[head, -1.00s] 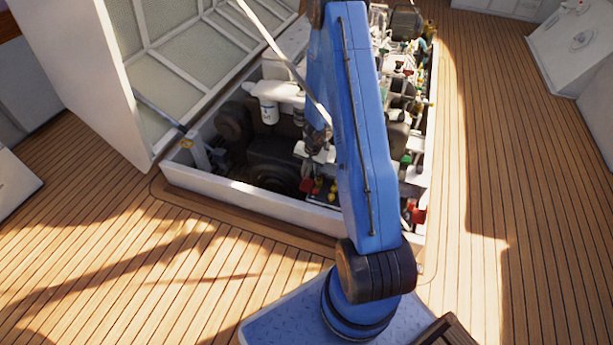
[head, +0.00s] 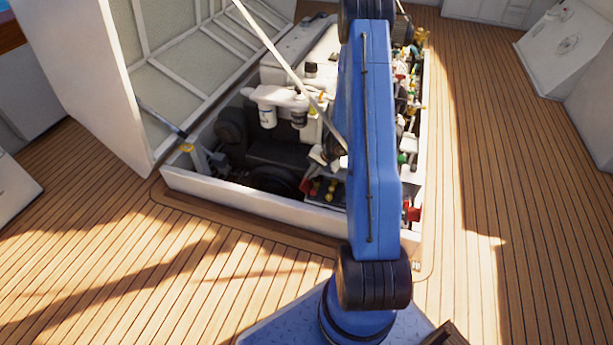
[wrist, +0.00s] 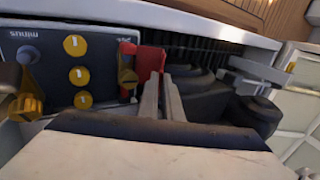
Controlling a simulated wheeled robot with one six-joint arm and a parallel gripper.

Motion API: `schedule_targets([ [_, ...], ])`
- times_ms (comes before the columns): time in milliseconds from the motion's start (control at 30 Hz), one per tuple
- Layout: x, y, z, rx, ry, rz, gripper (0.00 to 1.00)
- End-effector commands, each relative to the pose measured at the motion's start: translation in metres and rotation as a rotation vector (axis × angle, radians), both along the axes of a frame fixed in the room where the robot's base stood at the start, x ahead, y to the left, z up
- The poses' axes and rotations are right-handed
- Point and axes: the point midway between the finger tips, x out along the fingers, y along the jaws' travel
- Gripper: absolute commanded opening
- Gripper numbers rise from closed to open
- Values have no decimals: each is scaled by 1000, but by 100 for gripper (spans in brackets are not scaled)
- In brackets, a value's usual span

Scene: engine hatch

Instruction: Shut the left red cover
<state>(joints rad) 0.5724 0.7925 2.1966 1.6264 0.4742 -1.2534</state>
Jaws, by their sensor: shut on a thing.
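The left red cover (head: 305,184) is at the front of the engine bay, left of my arm, beside yellow knobs. In the wrist view the red cover (wrist: 151,64) is a red flap beside a brass-coloured switch, at the right end of a dark panel (wrist: 45,52). My gripper (wrist: 163,80) has its two fingers close together at the red cover's right edge and is shut on it. The exact contact is partly hidden. In the head view my arm hides most of the gripper. Another red part (head: 412,212) shows to the right of my arm.
The white hatch rim (head: 260,205) borders the bay in front. The raised hatch lid (head: 85,90) and its strut stand at the left. Engine parts (head: 290,100) fill the bay behind. Dark rounded parts (wrist: 210,100) lie right of my fingers. Wooden deck (head: 130,260) is open around.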

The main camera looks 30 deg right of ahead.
Motion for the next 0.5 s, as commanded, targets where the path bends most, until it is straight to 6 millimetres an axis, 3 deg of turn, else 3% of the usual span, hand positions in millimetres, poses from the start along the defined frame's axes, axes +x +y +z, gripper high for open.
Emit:
schedule_targets([
  [500,-11,-8,-1,83,-104,1,0],
])
